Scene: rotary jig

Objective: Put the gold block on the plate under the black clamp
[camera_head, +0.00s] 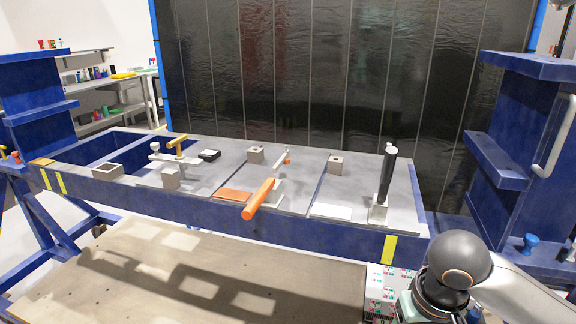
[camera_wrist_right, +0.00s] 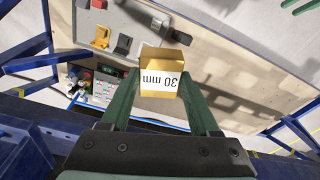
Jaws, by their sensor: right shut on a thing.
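The gold block (camera_wrist_right: 162,72), marked "30 mm", is between the green fingers of my right gripper (camera_wrist_right: 160,88) in the right wrist view. The gripper is shut on it and holds it above the floor. The black clamp (camera_head: 386,180) stands at the right end of the blue jig in the head view, its black handle upright. The grey plate (camera_head: 375,165) lies at its foot, with a flat white patch (camera_head: 331,211) to its left. My right arm shows at the lower right of the head view, but its fingers do not. My left gripper is in neither view.
An orange-handled clamp (camera_head: 262,198) stands mid-jig, its handle jutting over the front edge. A yellow-handled clamp (camera_head: 175,152) stands further left. Small grey blocks (camera_head: 335,164) sit on the jig. A blue post (camera_head: 520,140) rises on the right; a dark curtain (camera_head: 300,75) hangs behind.

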